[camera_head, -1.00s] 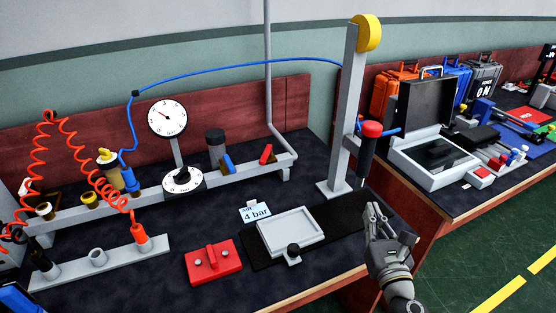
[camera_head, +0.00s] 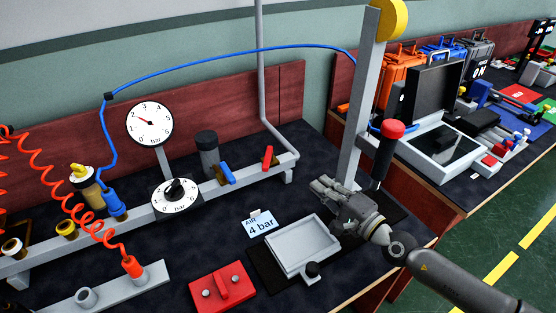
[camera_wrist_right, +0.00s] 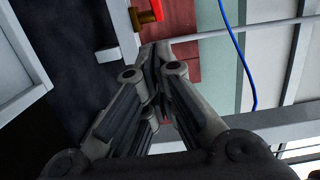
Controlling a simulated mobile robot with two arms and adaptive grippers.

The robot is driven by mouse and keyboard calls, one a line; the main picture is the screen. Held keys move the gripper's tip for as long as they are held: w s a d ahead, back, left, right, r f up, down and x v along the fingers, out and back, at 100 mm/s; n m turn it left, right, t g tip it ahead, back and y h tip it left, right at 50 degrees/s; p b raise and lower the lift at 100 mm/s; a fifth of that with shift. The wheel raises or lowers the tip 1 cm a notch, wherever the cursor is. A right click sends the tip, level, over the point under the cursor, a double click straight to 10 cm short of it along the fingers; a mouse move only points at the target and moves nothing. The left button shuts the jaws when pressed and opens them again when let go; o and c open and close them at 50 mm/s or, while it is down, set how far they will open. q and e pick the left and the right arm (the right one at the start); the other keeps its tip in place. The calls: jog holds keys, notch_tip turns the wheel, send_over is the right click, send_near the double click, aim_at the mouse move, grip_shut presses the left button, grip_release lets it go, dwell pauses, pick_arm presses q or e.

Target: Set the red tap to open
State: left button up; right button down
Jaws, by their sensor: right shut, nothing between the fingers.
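The red tap (camera_head: 267,157) is a small red lever at the right end of the grey rail (camera_head: 232,178) on the bench, beside a blue lever (camera_head: 227,172). Its lever stands tilted, nearly upright in the head view. In the right wrist view the red tap (camera_wrist_right: 157,10) shows at the top edge with its brass body, just beyond my fingertips. My right gripper (camera_head: 323,186) is shut and empty, above the bench between the tap and the grey post. It is apart from the tap. It also fills the middle of the right wrist view (camera_wrist_right: 153,52). My left gripper is not seen.
A grey post (camera_head: 361,110) stands right of my gripper, with a red-topped black tool (camera_head: 391,131) hanging by it. A grey tray (camera_head: 303,246) lies below. A vertical pipe (camera_head: 262,75) rises behind the tap. A "4 bar" card (camera_head: 260,224) lies in front of the rail.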

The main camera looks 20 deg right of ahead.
aim_at(268, 158)
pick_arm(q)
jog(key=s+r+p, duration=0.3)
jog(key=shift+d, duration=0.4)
pick_arm(e)
jog(key=w+a, duration=0.7)
jog(key=w, duration=0.3)
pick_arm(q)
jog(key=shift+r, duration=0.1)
